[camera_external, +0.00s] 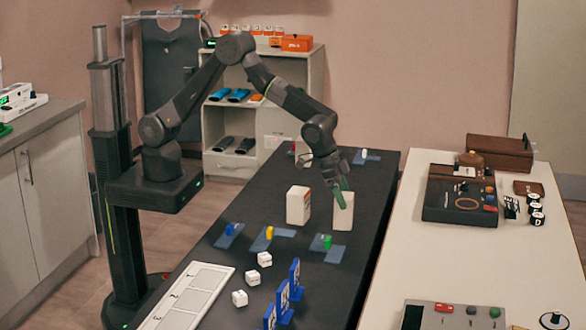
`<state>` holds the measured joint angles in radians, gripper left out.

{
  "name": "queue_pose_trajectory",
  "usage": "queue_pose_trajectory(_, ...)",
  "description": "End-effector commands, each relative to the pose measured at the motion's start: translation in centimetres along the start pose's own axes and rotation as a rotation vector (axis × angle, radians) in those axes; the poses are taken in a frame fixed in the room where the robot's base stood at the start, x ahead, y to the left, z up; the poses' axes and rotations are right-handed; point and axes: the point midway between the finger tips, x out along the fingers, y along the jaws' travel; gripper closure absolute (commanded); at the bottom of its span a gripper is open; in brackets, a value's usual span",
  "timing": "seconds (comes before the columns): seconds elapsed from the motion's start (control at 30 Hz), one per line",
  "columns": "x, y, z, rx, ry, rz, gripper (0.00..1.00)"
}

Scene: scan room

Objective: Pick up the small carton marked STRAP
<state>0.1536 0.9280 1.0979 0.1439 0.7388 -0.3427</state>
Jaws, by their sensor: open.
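Two small white cartons stand upright on the dark table (240,207). The left carton (298,207) has an orange mark near its top edge. The right carton (343,219) is plain on the side I see. No STRAP lettering is readable on either, so I cannot tell which one is marked so. My gripper (341,197) points down at the top of the right carton, its green fingers open and overlapping the carton's upper part in view. I cannot tell whether the fingers touch it or are around it.
Small white cubes (264,259), blue upright plates (294,278) and a white numbered tray (188,298) lie at the near end. Blue pads with coloured pieces (229,236) lie nearby. A pale counter (420,262) with dark boxes adjoins on the right.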

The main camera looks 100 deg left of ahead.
Motion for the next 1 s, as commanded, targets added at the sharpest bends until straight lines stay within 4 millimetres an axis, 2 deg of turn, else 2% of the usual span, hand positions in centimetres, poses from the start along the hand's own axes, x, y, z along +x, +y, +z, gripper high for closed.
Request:
queue_pose_trajectory(0.13,2.1,0.1,0.3,0.000,-0.004,-0.001,0.15)
queue_pose_trajectory(0.27,3.4,0.1,0.3,0.000,-0.002,0.000,0.15)
queue_pose_trajectory(0.57,3.8,0.1,0.3,0.000,0.000,0.000,0.15)
queue_pose_trajectory(0.83,3.8,0.1,0.3,0.000,-0.001,0.000,0.65)
queue_pose_trajectory(1.0,3.8,0.2,0.3,0.000,0.000,0.001,0.65)
